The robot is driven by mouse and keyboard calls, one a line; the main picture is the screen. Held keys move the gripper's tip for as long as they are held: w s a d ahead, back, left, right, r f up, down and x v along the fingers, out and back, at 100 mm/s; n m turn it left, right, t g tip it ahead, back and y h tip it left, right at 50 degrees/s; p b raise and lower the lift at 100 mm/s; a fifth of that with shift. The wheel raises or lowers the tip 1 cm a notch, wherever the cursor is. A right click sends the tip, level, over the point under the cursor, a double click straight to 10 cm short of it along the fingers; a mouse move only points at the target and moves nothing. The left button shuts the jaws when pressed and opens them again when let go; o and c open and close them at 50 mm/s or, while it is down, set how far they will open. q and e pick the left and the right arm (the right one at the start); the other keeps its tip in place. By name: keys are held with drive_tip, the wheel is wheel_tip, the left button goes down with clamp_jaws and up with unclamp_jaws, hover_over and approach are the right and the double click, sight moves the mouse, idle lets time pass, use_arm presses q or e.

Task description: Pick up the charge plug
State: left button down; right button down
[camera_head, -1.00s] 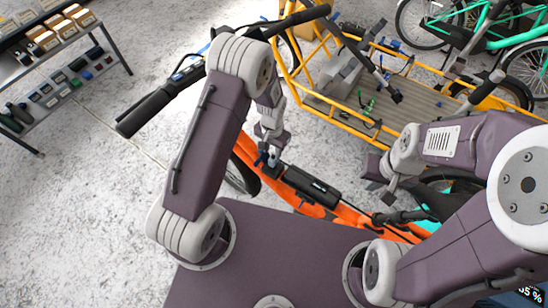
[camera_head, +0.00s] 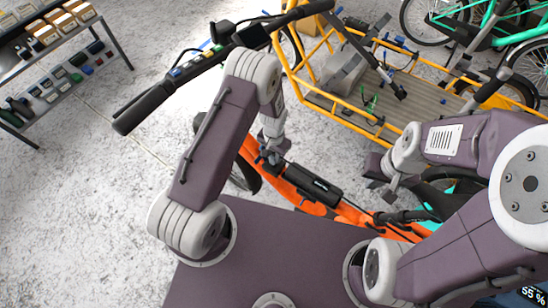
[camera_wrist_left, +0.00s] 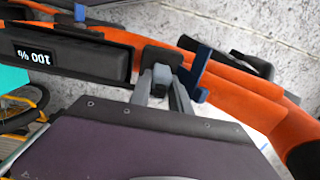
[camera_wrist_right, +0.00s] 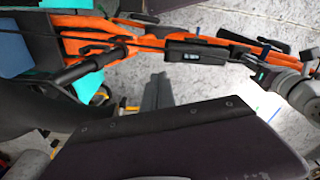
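The orange bike frame (camera_head: 350,215) carries a black battery (camera_head: 313,184); in the left wrist view the battery's display (camera_wrist_left: 33,54) reads 100 %. A dark block (camera_wrist_left: 161,57) sits at the battery's end with a small grey piece (camera_wrist_left: 162,76) on it, which looks like the charge plug. My left gripper (camera_wrist_left: 163,88) has its fingers apart, one on each side of the grey piece; whether they press on it I cannot tell. In the head view my left gripper (camera_head: 270,157) is beside the battery's end. My right gripper (camera_wrist_right: 157,88) is shut and empty, hanging above the floor.
A blue lever (camera_wrist_left: 197,76) stands close beside the left fingers. The black handlebar (camera_head: 180,78) lies behind my left arm. A yellow cargo bike (camera_head: 345,113) stands at the back, and shelves (camera_head: 55,70) stand at the far left. The floor at left is clear.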

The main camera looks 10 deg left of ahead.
use_arm(q)
drive_tip(key=shift+r, duration=0.1)
drive_tip(key=r, duration=0.4)
drive_tip(key=shift+w+d+r+p, duration=0.1)
drive_tip(key=shift+d+r+p, duration=0.15)
drive_tip(key=shift+p, duration=0.05)
drive_tip(key=w+d+r, duration=0.1)
drive_tip(key=d+r, duration=0.5)
drive_tip(key=d, duration=0.5)
drive_tip(key=shift+w+r, duration=0.15)
drive_tip(key=shift+w, duration=0.1)
